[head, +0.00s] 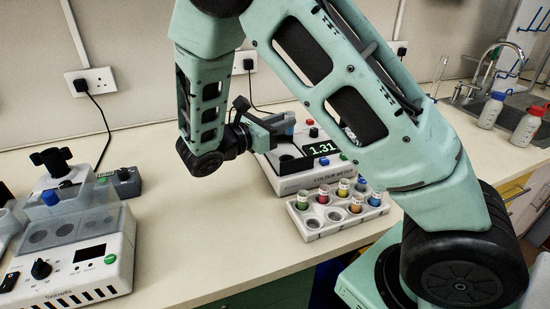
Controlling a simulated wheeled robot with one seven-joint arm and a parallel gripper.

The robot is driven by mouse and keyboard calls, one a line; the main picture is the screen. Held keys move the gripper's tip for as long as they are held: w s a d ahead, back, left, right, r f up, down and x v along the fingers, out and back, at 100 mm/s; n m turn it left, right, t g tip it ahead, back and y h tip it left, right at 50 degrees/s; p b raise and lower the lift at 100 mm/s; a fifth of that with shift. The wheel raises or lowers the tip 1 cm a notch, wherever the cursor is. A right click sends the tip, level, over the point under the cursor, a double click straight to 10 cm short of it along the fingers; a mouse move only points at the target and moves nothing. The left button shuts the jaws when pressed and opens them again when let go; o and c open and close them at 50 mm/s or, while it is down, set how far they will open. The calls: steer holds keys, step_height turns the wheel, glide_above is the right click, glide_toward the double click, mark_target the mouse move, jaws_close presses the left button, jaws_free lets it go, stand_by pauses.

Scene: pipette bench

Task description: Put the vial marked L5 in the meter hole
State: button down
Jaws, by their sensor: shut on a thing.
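My gripper (282,131) is above the back left of the colour meter (300,181). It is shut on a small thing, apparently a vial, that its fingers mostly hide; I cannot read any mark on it. The meter has a lit display (320,149) reading 1.31 and a dark block on its left top; I cannot make out its hole. A pale vial rack (318,237) stands in front of the meter. It holds several vials with coloured contents, including green, red, yellow, orange and blue. Two front-left holes look empty. The vial labels are too small to read.
A grey-white device (75,270) with a clear cover and a black knob stands at the left. A small grey box (124,182) is behind it. Bottles (490,111) and a sink tap (490,58) are at the far right. The bench between left device and rack is clear.

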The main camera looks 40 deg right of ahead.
mark_target(280, 156)
step_height(280, 156, down, 10)
steer(key=shift+r+p, duration=0.15)
steer(key=shift+p, duration=0.25)
steer(key=c, duration=1.3)
jaws_free()
steer(key=shift+o, duration=0.2)
